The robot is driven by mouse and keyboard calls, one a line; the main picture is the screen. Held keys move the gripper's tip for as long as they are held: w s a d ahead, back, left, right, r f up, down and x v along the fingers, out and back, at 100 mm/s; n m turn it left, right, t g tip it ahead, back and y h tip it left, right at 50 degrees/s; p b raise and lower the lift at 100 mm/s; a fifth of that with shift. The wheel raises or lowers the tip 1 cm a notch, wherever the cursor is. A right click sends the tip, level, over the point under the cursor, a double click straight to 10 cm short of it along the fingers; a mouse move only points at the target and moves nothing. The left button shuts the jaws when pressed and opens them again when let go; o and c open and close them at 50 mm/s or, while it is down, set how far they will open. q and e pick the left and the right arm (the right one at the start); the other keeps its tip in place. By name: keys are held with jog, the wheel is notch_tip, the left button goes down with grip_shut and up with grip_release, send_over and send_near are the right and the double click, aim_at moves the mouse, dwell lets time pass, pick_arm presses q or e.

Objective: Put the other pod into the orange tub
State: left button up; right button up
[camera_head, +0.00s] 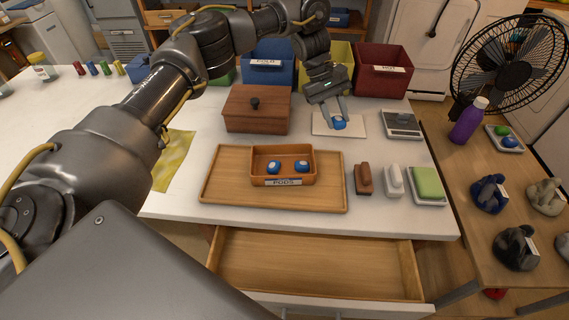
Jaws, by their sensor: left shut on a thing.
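The orange tub (283,181), labelled PODS, stands on a wooden tray (330,200) in the middle of the counter. Inside it lie two blue-and-white pods, one at the left (274,167) and one at the right (302,166). My left gripper (335,117) reaches down behind and to the right of the tub. It is shut on another blue pod (339,124), at a flat white plate (355,124). I cannot tell whether this pod touches the plate. My right gripper is not in view.
A brown lidded box (257,109) stands left of my left gripper, with a scale (402,124) to its right. Coloured bins stand behind, including a red one (383,71). A brown brush (363,178), white item (393,180) and green sponge (428,182) sit right of the tray. An open drawer (315,265) juts out in front.

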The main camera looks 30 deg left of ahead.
pick_arm(q)
jog(key=s+a+f, duration=0.8)
jog(key=a, duration=0.1)
jog(key=shift+s+f+p, duration=0.2)
jog(key=shift+f+p, duration=0.15)
jog(key=shift+p, duration=0.05)
jog(key=shift+s+a+f, duration=0.15)
jog(key=shift+f, duration=1.7)
jog(key=o, duration=1)
jog(key=shift+s, duration=0.1)
jog(key=v, duration=1.2)
jog(key=shift+r, duration=0.1)
